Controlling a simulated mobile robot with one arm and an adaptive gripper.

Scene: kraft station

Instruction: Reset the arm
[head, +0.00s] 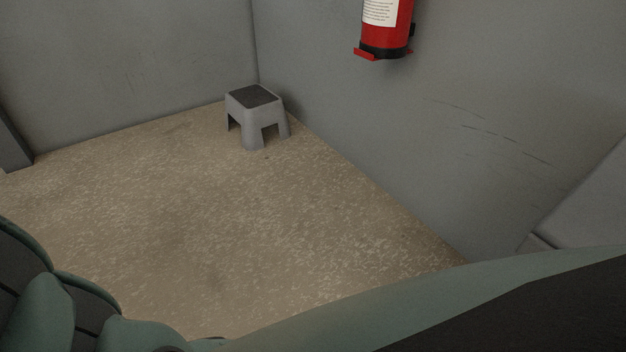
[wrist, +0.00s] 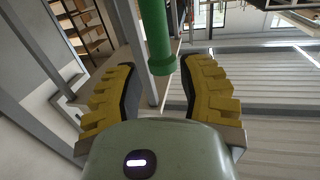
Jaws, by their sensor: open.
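My gripper (wrist: 157,88) shows in the wrist view with its two yellow, dark-lined fingers spread wide apart. It is open, and nothing is held between the fingers. A green cylindrical post or pipe (wrist: 157,35) shows beyond the fingertips, at the top middle; its distance is hard to tell. The fingers are not in the head view, where green and black parts of my own body fill the bottom edge.
In the head view a grey step stool (head: 257,117) stands on the speckled floor (head: 220,230) in the corner. A red fire extinguisher (head: 385,28) hangs on the right wall (head: 480,110). The floor before the stool is clear. Wooden shelves (wrist: 85,22) show in the wrist view.

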